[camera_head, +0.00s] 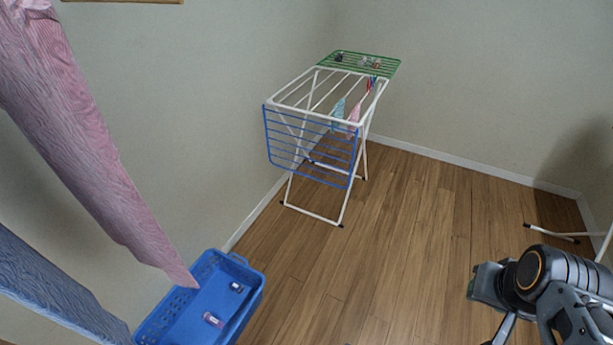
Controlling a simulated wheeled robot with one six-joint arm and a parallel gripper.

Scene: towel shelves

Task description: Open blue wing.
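The blue wing (312,151) is a grid of blue bars on the near end of a white drying rack (318,222). It hangs down steeply from the rack's top edge, in front of the white legs. The green wing (352,62) at the far end is raised, roughly level with the top. My arm shows at the lower right, with what looks like my gripper (488,285) at its left end. It is well to the right of the blue wing and nearer to the camera, not touching it. Its fingers cannot be made out clearly.
A blue basket (257,281) with small items stands on the floor at the lower left. Pink cloth (90,140) and blue cloth (50,285) hang at the left. Small cloths hang on the rack. The wood floor (420,225) right of the rack is clear. A white leg (555,234) shows at right.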

